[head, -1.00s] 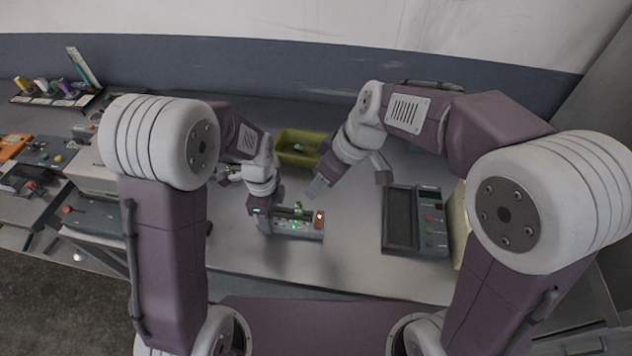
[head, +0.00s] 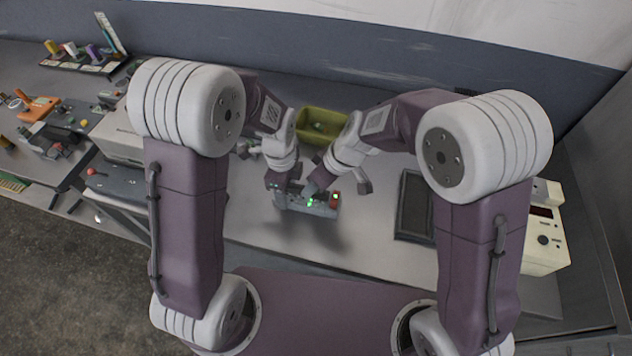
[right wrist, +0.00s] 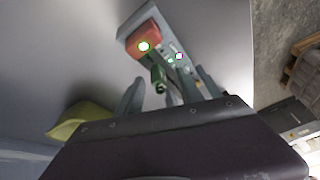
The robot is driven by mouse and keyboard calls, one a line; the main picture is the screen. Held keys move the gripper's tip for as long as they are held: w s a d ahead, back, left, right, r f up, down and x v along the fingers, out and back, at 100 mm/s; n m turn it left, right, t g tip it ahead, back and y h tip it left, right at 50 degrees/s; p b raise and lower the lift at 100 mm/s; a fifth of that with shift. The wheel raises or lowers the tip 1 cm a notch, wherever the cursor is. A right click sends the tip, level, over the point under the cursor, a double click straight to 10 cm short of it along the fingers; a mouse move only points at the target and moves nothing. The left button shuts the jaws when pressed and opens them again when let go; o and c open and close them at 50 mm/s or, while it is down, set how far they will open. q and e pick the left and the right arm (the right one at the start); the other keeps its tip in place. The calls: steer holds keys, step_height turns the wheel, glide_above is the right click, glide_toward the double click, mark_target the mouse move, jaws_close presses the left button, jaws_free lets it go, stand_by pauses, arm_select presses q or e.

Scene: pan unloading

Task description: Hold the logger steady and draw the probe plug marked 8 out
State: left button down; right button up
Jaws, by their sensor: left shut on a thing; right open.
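The logger (head: 325,210) is a grey box on the table in front of me, with a red-orange end and small green lights. My left gripper (head: 279,189) is shut on its left end. My right gripper (head: 312,188) is open, just above the logger's top. In the right wrist view, the logger (right wrist: 133,22) shows its orange end and lit spots. A green plug (right wrist: 158,78) stands between the open fingers of my right gripper (right wrist: 170,86); I cannot tell whether they touch it. No plug number is readable.
A yellow-green bin (head: 312,118) stands behind the logger. A cream box with a red display (head: 547,240) stands farther right. The table in front of the logger is clear.

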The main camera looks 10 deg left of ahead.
jaws_close()
steer(key=c, duration=0.6)
jaws_free()
steer(key=shift+c, duration=0.2)
jaws_close()
steer(key=shift+w+r, duration=0.1)
steer(key=shift+r, duration=0.7)
steer(key=shift+w+r, duration=0.1)
steer(key=shift+r, duration=1.1)
arm_select(q)
steer(key=shift+c, duration=2.2)
jaws_free()
